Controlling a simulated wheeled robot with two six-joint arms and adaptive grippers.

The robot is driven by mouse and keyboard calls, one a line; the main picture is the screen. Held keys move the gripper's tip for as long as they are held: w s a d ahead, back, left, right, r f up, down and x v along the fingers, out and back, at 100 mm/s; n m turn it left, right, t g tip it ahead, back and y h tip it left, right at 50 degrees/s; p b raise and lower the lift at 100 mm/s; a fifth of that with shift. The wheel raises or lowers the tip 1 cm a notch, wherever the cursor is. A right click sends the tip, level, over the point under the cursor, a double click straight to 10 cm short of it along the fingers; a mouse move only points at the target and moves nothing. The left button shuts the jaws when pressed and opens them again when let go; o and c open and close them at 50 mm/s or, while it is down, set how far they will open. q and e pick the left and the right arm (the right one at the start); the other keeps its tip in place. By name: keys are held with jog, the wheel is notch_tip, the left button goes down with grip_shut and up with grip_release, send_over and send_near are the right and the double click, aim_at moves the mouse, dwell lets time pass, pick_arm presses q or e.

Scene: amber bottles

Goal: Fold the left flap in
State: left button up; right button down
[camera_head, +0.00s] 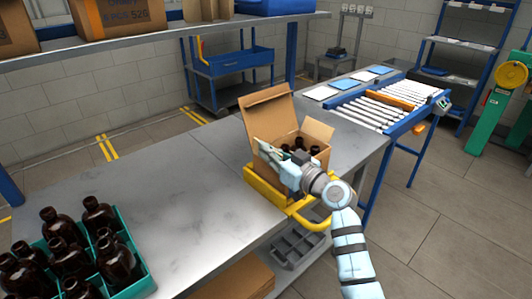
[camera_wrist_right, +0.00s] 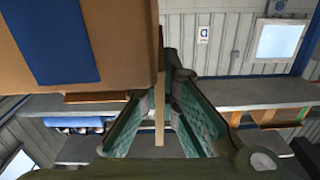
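An open cardboard box (camera_head: 314,157) stands on the worktop with several dark bottles (camera_head: 299,145) inside. Its tall left flap (camera_head: 268,116) stands up and leans outward; a smaller right flap (camera_head: 318,130) also stands up. My right gripper (camera_head: 262,148) is at the box's left side, low in front of the tall flap. In the right wrist view its fingers (camera_wrist_right: 160,122) are spread, with a thin upright cardboard edge (camera_wrist_right: 159,85) between them; I cannot tell whether they touch it. A large cardboard panel (camera_wrist_right: 115,40) fills the upper left there. My left gripper is not in view.
The box sits in a yellow frame (camera_head: 262,188) at the worktop edge. A green crate (camera_head: 135,288) of amber bottles (camera_head: 70,259) stands at the lower left. The worktop (camera_head: 165,185) between is clear. A roller conveyor (camera_head: 375,110) lies beyond the box.

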jog(key=shift+w+d+m, duration=0.15)
jog(key=shift+d+m, duration=0.1)
jog(key=shift+m, duration=0.65)
jog(key=c, duration=2.3)
grip_release()
jog(key=o, duration=0.5)
jog(key=v, duration=1.2)
jog(key=shift+f, duration=0.1)
